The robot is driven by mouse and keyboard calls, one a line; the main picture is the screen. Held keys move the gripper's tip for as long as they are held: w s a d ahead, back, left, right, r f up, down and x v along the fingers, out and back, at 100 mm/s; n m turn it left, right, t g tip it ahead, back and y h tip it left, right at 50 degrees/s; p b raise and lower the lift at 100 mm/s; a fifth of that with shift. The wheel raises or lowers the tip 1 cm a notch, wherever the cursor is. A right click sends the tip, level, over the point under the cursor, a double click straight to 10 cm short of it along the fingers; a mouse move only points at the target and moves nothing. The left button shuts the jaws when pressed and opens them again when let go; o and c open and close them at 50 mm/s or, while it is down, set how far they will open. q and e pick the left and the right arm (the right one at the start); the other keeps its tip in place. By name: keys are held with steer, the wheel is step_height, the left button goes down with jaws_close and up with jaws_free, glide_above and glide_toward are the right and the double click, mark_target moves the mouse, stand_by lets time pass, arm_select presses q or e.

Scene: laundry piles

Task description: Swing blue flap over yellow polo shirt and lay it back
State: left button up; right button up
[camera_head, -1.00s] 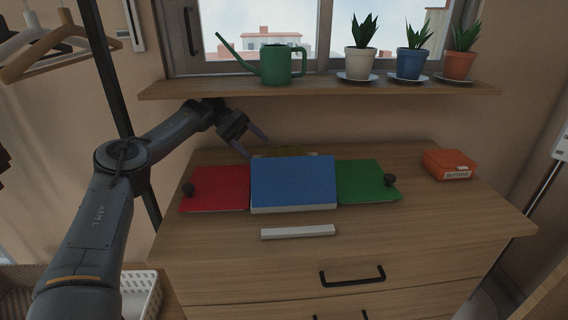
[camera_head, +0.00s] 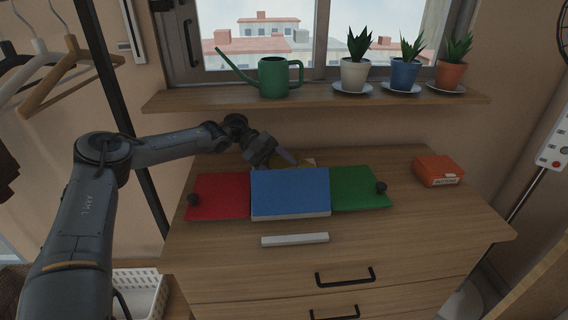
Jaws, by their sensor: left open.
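The blue flap (camera_head: 290,191) lies on the dresser top between a red flap (camera_head: 220,196) and a green flap (camera_head: 356,187), and looks raised above them, with a pale edge at its front. My left gripper (camera_head: 279,160) is open and empty at the back edge of the blue flap, close to the yellow cloth. I cannot tell whether it touches either. My right gripper is not in view.
A white bar (camera_head: 295,239) lies on the dresser (camera_head: 420,217) in front of the board. An orange box (camera_head: 438,170) stands at the right. A shelf above holds a green watering can (camera_head: 273,77) and potted plants (camera_head: 355,72).

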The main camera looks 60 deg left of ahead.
arm_select(q)
steer(key=shift+w+d+f, duration=0.15)
steer(key=shift+d+f, duration=0.05)
steer(key=shift+d, duration=0.25)
steer(key=shift+c, duration=0.3)
jaws_close()
